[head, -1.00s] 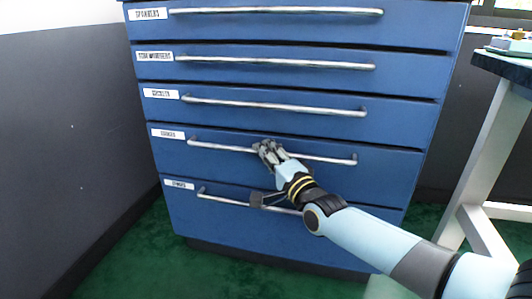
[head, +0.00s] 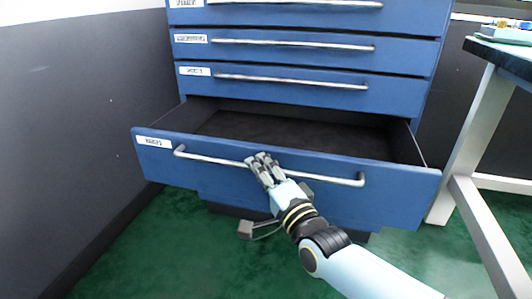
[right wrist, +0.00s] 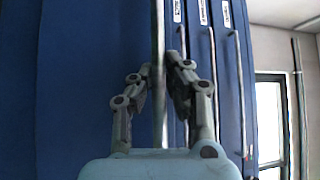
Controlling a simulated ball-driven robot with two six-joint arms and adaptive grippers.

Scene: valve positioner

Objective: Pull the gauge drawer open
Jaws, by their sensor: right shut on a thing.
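The gauge drawer (head: 395,190) is the blue, labelled fourth drawer of the cabinet in the head view. It stands well out from the cabinet, and its dark inside (head: 290,133) shows no contents. Its silver bar handle (head: 215,159) runs across the front. My right gripper (head: 262,161) is shut on the handle near its middle. In the right wrist view, the handle (right wrist: 158,105) runs between the fingers of my right gripper (right wrist: 160,70). The drawer below is mostly hidden behind the open drawer. My left gripper is not in view.
The upper drawers (head: 400,75) of the blue cabinet are shut. A dark wall (head: 70,140) stands at the left. A table with a pale leg (head: 470,145) is close to the drawer's right side. Green floor (head: 130,260) is clear in front.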

